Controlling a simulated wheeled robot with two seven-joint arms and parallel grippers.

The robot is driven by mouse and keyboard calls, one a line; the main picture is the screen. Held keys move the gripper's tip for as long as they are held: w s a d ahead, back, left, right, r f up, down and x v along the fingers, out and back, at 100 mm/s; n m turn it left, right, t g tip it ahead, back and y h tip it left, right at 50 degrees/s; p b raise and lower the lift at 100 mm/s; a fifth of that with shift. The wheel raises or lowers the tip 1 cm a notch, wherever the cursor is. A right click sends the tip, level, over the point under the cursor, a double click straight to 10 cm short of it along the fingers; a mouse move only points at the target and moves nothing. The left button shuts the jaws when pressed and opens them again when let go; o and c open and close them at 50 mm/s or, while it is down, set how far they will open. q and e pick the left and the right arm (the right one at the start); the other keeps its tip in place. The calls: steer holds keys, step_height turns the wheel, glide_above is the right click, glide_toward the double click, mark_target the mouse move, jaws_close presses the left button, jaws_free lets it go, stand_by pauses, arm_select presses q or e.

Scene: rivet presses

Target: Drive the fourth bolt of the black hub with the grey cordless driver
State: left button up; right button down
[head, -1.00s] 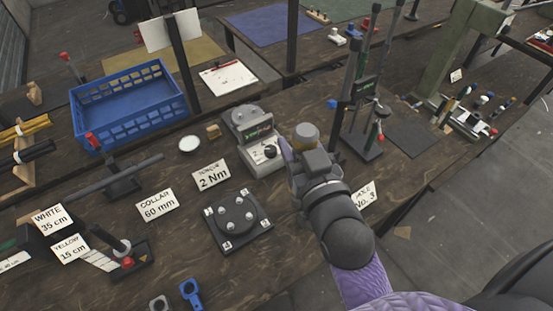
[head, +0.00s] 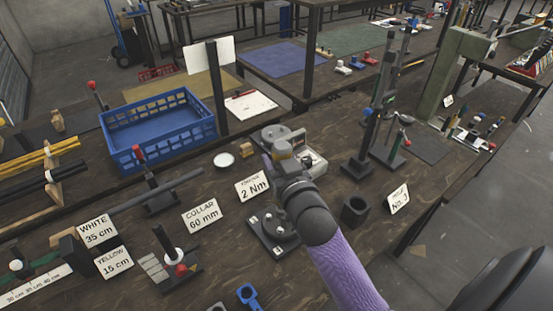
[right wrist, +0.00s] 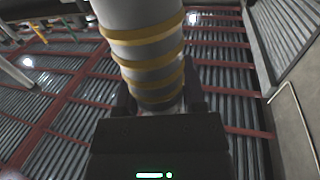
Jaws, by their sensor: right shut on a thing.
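The black hub (head: 263,239) lies on the bench on a square dark plate with numbered white tags. My right forearm hides its right part, and not all bolt heads show. My right gripper (head: 285,158) is up and beyond the hub, in front of the torque unit. It is shut on the grey driver (right wrist: 143,45), whose grey body with yellow rings rises from the jaws in the right wrist view. The driver's top (head: 279,147) shows small in the head view; its tip is hidden. My left gripper is not in view.
The torque unit (head: 312,160) stands behind my gripper, beside a "2 Nm" card (head: 252,187). A dark open holder (head: 355,209) and a "No. 3" card (head: 398,199) stand to the right.

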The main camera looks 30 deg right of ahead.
step_height(320, 180, down, 3)
steer(key=shift+f+b, duration=0.2)
steer(key=shift+b, duration=1.05)
steer(key=shift+f+b, duration=0.4)
steer(key=shift+f, duration=0.35)
steer(key=shift+p, duration=0.4)
